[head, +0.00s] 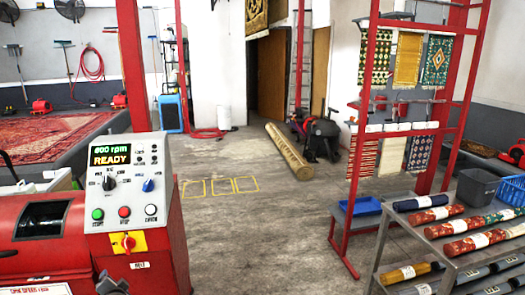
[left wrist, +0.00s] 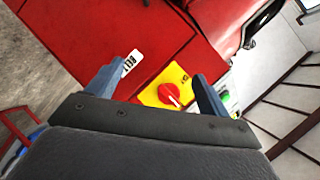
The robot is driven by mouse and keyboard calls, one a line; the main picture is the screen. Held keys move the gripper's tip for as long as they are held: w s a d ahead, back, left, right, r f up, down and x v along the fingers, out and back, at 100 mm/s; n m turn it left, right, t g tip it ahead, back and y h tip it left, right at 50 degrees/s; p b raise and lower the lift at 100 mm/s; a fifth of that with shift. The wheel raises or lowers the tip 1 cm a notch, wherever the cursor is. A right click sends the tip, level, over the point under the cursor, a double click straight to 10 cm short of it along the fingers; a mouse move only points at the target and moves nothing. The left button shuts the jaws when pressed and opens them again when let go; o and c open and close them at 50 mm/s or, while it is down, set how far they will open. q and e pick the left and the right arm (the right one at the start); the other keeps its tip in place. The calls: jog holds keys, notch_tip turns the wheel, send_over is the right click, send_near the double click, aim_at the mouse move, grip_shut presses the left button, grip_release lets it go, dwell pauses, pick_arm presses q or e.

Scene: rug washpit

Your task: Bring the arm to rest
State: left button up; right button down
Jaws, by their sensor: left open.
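My left gripper (left wrist: 165,70) shows in the left wrist view with its two blue-grey fingers spread apart and nothing between their tips. It faces the red front of the machine (head: 40,240). A red rotary switch (left wrist: 171,95) on a yellow plate lies between the fingers in that picture; I cannot tell how far off it is. The same switch shows in the head view (head: 128,242) below the control panel (head: 150,180). My right gripper is not in view.
The panel's display (head: 110,154) reads 800 rpm READY. A red rack with hanging rug samples (head: 407,60) stands at the right, by a metal cart (head: 440,228) with rolled rugs. A long roll (head: 288,152) lies further back. The concrete floor (head: 260,235) between is clear.

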pick_arm(q)
jog(key=s+d+f+n+g+h, duration=0.1)
jog(key=s+d+f+g+h, duration=0.1)
jog(key=s+d+f, duration=0.5)
jog(key=s+d+f+n+g+h, duration=0.1)
jog(key=s+d+f+g+h, duration=0.2)
jog(key=s+d, duration=1.4)
jog(key=s+d+f+n+g+h, duration=0.1)
jog(key=s+d+f+g+h, duration=0.2)
jog(key=s+d+f, duration=0.8)
jog(key=s+f+g, duration=0.1)
jog(key=s, duration=0.5)
jog(key=shift+d+n+g, duration=0.3)
jog(key=shift+d+g, duration=0.1)
jog(key=shift+s+f, duration=0.1)
